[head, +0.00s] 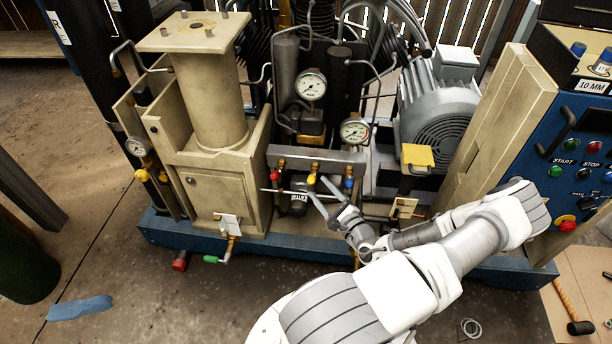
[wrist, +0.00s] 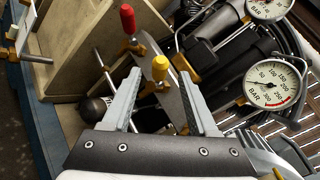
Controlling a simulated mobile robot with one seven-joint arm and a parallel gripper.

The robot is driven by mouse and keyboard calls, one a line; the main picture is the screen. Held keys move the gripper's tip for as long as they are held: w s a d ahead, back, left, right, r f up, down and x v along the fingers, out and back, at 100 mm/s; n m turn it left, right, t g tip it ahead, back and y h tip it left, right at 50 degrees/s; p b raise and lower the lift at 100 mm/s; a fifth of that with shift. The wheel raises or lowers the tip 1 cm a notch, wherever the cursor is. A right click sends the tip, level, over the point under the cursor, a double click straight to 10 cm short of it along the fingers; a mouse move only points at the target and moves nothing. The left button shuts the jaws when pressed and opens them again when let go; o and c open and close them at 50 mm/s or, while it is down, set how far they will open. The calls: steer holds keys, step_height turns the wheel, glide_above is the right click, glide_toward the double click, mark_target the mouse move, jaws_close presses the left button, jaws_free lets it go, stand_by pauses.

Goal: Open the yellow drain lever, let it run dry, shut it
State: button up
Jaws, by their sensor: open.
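The yellow drain lever (head: 311,179) sits on the valve panel at the front of the compressor, between a red lever (head: 275,175) and a blue lever (head: 349,183). In the wrist view the yellow lever (wrist: 160,69) stands between the two fingers of my gripper (wrist: 163,88), with a visible gap to each finger. My gripper (head: 322,196) is open and empty in the head view, just below and right of the yellow lever. The red lever (wrist: 128,19) is beyond the left fingertip. The lower end of the yellow lever's valve is partly hidden by my gripper.
Pressure gauges (head: 311,85) (head: 355,131) stand behind the valve panel. A beige block (head: 214,185) is to the left and a grey motor (head: 440,110) to the right. A green-handled valve (head: 212,259) sticks out low at the front left. A blue control panel (head: 580,150) is at the right.

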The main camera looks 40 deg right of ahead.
steer(key=w+d+b, duration=0.1)
steer(key=w, duration=0.7)
steer(key=shift+d, duration=0.25)
jaws_close()
stand_by(1.1)
